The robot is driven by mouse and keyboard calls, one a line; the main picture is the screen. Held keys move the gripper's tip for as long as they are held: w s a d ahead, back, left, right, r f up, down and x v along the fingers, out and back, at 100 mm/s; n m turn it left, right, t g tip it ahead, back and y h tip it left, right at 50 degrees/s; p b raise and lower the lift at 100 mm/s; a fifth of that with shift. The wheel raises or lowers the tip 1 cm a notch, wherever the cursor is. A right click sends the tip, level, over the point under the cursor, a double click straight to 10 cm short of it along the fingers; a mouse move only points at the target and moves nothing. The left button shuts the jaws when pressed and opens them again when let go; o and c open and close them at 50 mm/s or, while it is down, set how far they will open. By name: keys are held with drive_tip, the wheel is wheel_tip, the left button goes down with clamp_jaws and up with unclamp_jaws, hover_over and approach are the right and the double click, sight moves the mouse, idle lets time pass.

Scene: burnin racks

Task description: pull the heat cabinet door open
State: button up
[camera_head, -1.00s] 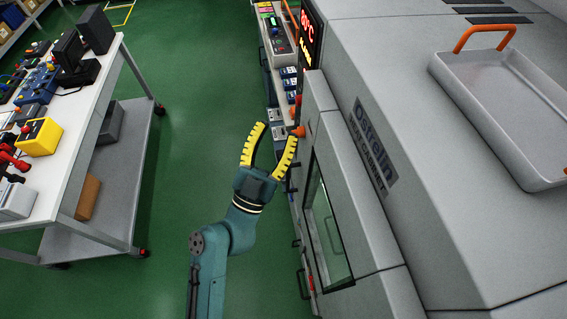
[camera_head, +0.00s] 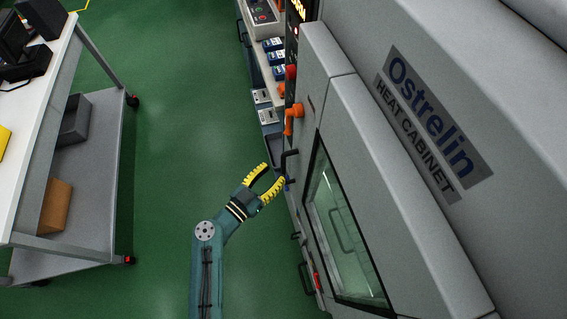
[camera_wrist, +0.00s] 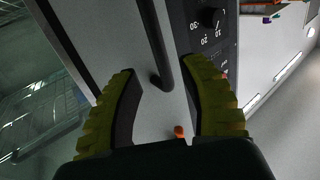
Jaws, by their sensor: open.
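The grey heat cabinet (camera_head: 520,130) fills the right of the head view. Its door has a glass window (camera_head: 340,235) and looks closed. A dark bar handle (camera_head: 290,163) stands out at the door's left side. It also shows in the wrist view as a black bar (camera_wrist: 155,45). My gripper (camera_head: 274,172) is open and empty beside this handle. In the wrist view the bar lies ahead, between my two yellow-padded fingers (camera_wrist: 160,68); I cannot tell whether it is touched. The window shows left in the wrist view (camera_wrist: 40,110).
An orange knob or lever (camera_head: 291,118) sticks out above the handle. A control panel with a dial (camera_wrist: 210,20) is beside the handle. A bench with devices (camera_head: 265,60) lies beyond. A trolley (camera_head: 95,170) stands left, with clear green floor (camera_head: 180,130) between.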

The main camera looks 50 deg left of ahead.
sight(283, 162)
drive_tip(key=w, duration=0.3)
drive_tip(key=w+b, duration=0.1)
drive_tip(key=w, duration=0.1)
drive_tip(key=shift+w+a, duration=0.1)
drive_tip(key=shift+a, duration=0.25)
clamp_jaws()
